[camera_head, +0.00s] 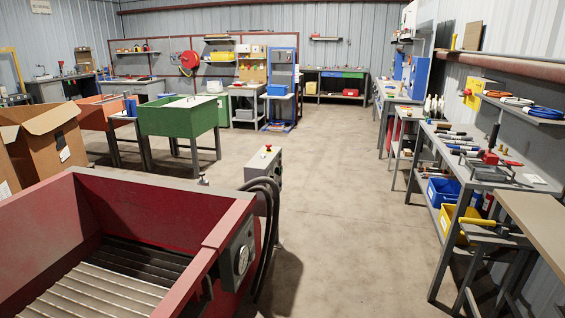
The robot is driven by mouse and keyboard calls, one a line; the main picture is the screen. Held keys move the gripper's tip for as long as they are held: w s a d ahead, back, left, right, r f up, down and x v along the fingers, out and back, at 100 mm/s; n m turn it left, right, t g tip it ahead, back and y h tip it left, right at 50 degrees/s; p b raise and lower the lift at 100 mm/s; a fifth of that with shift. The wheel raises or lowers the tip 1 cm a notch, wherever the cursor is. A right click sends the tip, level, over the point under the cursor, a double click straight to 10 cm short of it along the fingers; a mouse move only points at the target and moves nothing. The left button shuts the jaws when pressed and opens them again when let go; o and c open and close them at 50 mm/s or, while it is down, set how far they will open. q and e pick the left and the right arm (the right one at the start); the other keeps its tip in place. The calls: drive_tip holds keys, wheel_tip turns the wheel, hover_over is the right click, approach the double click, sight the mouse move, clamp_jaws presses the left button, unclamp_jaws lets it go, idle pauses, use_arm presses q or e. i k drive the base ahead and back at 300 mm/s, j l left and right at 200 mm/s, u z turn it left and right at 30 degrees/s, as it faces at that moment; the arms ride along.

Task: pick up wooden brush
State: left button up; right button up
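I cannot make out a wooden brush for sure in this view. Several small hand tools lie on the grey workbench (463,172) at the right, too small to tell apart, some with dark handles. A red vise-like tool (490,158) stands among them. Neither of my grippers shows in the head view.
A large red machine (222,235) with a ribbed bed fills the lower left. An open cardboard box (45,145) and a green bin (180,120) stand behind it. Blue (445,190) and yellow (450,222) bins sit under the right bench. The middle floor (330,190) is clear.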

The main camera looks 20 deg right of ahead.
sight(440, 126)
drive_tip(key=i+l+z, duration=0.25)
drive_tip(key=i+z, duration=0.5)
drive_tip(key=i, duration=0.3)
drive_tip(key=i+z, duration=0.4)
drive_tip(key=i, duration=0.15)
drive_tip(key=i+l+z, duration=0.15)
drive_tip(key=i, duration=0.45)
drive_tip(key=i+l+z, duration=0.2)
drive_tip(key=i, duration=0.4)
drive_tip(key=i+l+z, duration=0.15)
drive_tip(key=i, duration=0.5)
drive_tip(key=i+l+u, duration=0.4)
drive_tip(key=u, duration=5.1)
drive_tip(key=z, duration=1.75)
